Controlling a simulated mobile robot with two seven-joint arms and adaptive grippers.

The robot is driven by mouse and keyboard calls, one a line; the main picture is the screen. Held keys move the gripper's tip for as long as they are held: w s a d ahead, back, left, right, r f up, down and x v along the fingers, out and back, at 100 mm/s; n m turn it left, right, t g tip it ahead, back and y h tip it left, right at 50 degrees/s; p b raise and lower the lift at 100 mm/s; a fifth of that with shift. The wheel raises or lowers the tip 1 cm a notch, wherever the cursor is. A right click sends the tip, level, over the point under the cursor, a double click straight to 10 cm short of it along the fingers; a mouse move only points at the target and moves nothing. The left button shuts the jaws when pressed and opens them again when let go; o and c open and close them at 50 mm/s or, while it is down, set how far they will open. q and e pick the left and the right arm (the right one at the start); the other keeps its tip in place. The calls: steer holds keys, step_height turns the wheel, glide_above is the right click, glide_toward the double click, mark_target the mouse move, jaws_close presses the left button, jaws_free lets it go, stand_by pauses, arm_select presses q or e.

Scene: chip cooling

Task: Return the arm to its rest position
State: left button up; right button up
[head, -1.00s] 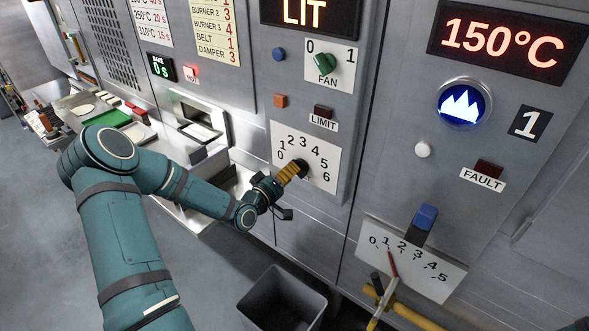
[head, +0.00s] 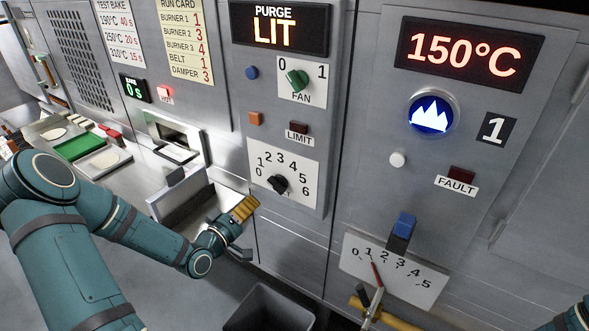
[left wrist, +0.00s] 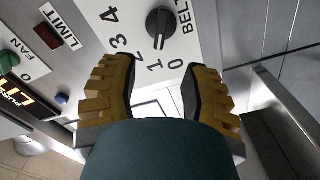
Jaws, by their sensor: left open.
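My left gripper (head: 250,231) is open and empty, with yellow ribbed finger pads, left of and below the black belt knob (head: 278,184). There is a gap between the gripper and the knob. The knob sits on a white dial plate (head: 302,190) numbered 0 to 6. In the left wrist view the two fingers (left wrist: 158,92) stand wide apart, and the knob (left wrist: 160,24) shows beyond them next to the word BELT. My left arm comes in bent from the left. My right gripper is out of the picture; only a bit of my right arm shows at the lower right.
A steel panel carries a green fan knob (head: 297,80), a 150°C display (head: 463,55) and a blue-handled lever (head: 404,225) over a second dial. A dark bin (head: 268,308) stands below. A green tray (head: 80,147) lies on the left counter. Yellow pipework (head: 385,319) is at the lower right.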

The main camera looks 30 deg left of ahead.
arm_select(q)
steer(key=d+f+m+g+h, duration=0.1)
steer(key=d+f+m+g, duration=0.1)
steer(key=d+f+g, duration=0.35)
steer(key=d+f+m+g+h, duration=0.2)
steer(key=d+f, duration=0.4)
steer(key=d, duration=0.5)
steer(key=s+d+f+m+g, duration=0.2)
steer(key=s+d+f+g, duration=0.2)
steer(key=s+d, duration=0.2)
steer(key=s+d+f+m+g, duration=0.3)
steer(key=s+d+f+g, duration=0.1)
steer(key=s+d, duration=0.2)
steer(key=shift+s+d, duration=0.4)
steer(key=shift+s, duration=0.45)
steer(key=shift+g, duration=0.25)
